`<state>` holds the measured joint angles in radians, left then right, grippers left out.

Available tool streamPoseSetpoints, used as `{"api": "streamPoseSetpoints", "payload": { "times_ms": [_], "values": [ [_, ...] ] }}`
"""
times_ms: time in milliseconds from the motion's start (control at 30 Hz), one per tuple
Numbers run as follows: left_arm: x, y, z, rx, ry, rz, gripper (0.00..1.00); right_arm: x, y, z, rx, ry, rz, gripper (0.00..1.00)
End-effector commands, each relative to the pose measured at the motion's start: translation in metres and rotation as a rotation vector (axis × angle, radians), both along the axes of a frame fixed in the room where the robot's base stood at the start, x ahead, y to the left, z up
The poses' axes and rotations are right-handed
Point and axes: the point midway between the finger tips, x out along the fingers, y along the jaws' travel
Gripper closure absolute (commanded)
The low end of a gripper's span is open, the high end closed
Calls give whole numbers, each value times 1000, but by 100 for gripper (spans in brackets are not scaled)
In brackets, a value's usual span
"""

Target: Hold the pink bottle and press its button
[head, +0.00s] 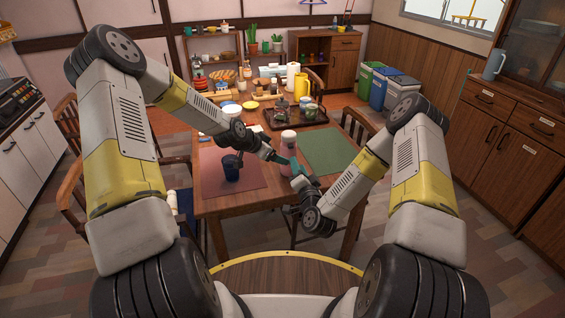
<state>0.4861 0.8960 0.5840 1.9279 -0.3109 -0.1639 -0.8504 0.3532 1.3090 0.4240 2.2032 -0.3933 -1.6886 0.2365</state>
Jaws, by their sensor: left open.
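The pink bottle (288,139), pale with a whitish top, stands upright near the middle of the wooden table. Its lower part is partly hidden by my grippers. My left gripper (279,159) reaches in from the left, low at the bottle's near side, and is open. I cannot tell whether it touches the bottle. My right gripper (296,168) comes in from the right, just in front of the bottle and close to the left fingertips. Its jaw state is too small to tell. The bottle's button is not discernible.
A dark blue cup (232,169) stands on the reddish mat (215,182), below my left wrist. A green mat (330,150) lies at the right. A dark tray (318,121) with a teapot and jars is behind the bottle. A yellow container (301,86) and other dishes crowd the far end.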

Motion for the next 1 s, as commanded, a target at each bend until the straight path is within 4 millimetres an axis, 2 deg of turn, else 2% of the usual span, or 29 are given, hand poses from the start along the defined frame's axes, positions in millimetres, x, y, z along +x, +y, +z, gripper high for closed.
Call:
{"api": "streamPoseSetpoints", "payload": {
  "times_ms": [33,100,333,500,767,1000],
  "values": [
    [6,-5,-16,-35,-14,7,14,0,0,0,0,0,0,64],
    [14,-10,-32,-75,-48,18,14,0,0,0,0,0,0,64],
    [37,-27,-68,-231,-163,125,14,0,0,0,0,0,0,64],
    [48,-31,-77,-333,-228,233,14,0,0,0,0,0,0,64],
    [57,-30,-82,-390,-270,315,14,0,0,0,0,0,0,64],
    [84,-44,-92,-392,-272,318,14,0,0,0,0,0,0,64]
  ]
}}
